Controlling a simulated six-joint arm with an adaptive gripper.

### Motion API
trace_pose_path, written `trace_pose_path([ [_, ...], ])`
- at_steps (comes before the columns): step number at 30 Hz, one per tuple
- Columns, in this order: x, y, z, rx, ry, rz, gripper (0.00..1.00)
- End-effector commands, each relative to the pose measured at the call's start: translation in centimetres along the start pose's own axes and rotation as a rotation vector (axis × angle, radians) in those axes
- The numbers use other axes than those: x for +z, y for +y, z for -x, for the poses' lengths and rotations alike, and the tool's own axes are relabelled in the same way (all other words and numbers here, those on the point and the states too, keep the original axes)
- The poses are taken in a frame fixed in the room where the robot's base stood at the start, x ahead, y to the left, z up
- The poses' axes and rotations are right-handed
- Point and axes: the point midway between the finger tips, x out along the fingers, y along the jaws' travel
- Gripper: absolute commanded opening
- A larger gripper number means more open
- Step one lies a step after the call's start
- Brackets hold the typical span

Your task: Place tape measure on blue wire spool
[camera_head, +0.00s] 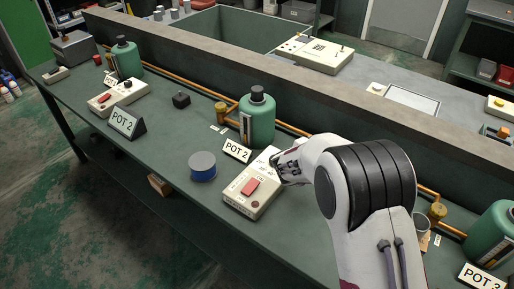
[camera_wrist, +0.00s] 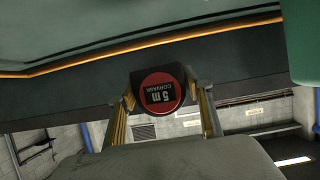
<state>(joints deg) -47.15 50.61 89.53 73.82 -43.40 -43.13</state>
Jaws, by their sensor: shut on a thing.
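The tape measure (camera_wrist: 160,92) is dark with a round red face marked "5 m". In the wrist view it sits between the two fingers of my gripper (camera_wrist: 162,98), which is shut on it. In the head view my gripper (camera_head: 287,168) is above the bench, near the far right end of a beige control box; I cannot make out the tape measure clearly there. The blue wire spool (camera_head: 203,162) lies flat on the bench, left of my gripper and of that box.
The beige control box (camera_head: 253,190) with a red switch stands between the spool and my gripper. A small black block (camera_head: 181,100) lies farther left. The bench (camera_head: 155,160) around the spool's left is clear.

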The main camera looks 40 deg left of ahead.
Motion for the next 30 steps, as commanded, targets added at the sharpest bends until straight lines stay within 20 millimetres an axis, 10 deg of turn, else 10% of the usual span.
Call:
trace_pose_path([
  [11, 0.1, -3.2, 2.1, -0.047, 0.000, 0.019, 0.21],
  [30, -2.2, -20.9, 12.3, -0.509, -0.001, 0.244, 0.21],
])
